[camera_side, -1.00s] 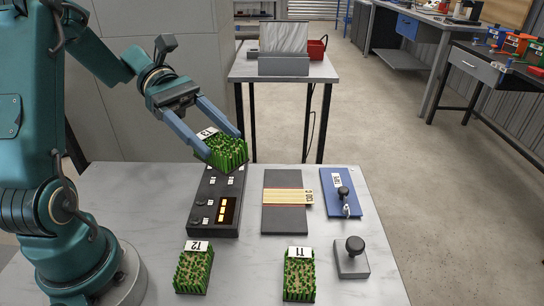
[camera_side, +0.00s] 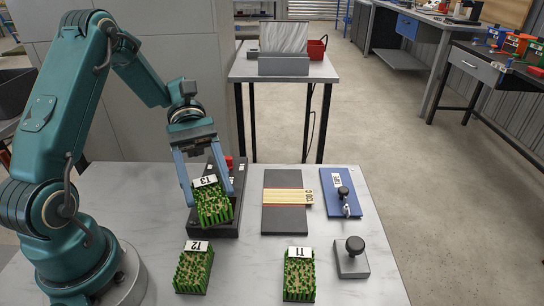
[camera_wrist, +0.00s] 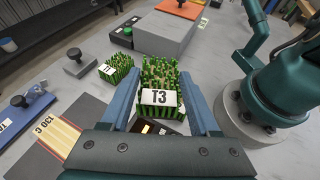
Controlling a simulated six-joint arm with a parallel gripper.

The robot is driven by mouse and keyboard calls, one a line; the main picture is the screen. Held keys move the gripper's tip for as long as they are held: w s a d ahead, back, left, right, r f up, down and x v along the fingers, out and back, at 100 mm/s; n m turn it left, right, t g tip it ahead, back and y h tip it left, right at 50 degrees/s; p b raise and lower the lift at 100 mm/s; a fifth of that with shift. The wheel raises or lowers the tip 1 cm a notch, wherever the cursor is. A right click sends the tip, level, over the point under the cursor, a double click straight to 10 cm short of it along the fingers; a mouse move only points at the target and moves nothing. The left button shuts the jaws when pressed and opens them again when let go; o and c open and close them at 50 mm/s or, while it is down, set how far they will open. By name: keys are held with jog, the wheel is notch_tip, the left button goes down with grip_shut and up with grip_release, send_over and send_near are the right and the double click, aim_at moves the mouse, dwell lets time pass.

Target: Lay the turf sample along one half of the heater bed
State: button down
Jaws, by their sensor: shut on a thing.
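My gripper (camera_side: 209,196) is shut on the turf sample T3 (camera_side: 214,212), a green grassy block with a white label. Its fingers press on opposite sides of T3, which they hold in front of the black control box (camera_side: 229,228) in the side view, hiding much of it. T3 also shows between the fingers in the wrist view (camera_wrist: 160,75). The flat dark grey slab, apparently the heater bed (camera_side: 284,221), lies to the right of T3, apart from it.
Turf samples T2 (camera_side: 193,272) and T1 (camera_side: 299,279) stand at the table's front. A grey block with a black knob (camera_side: 352,259) is right of T1. A blue plate with a knob (camera_side: 341,206) lies right of the slab. Clear table lies between T2 and T1.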

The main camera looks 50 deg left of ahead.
send_over(248, 274)
notch_tip(248, 274, down, 6)
jog(key=shift+r, duration=0.1)
jog(key=shift+f, duration=1.8)
jog(key=shift+f, duration=0.15)
jog(key=shift+c, duration=0.6)
grip_release()
jog(key=shift+f, duration=0.1)
jog(key=shift+a, duration=0.15)
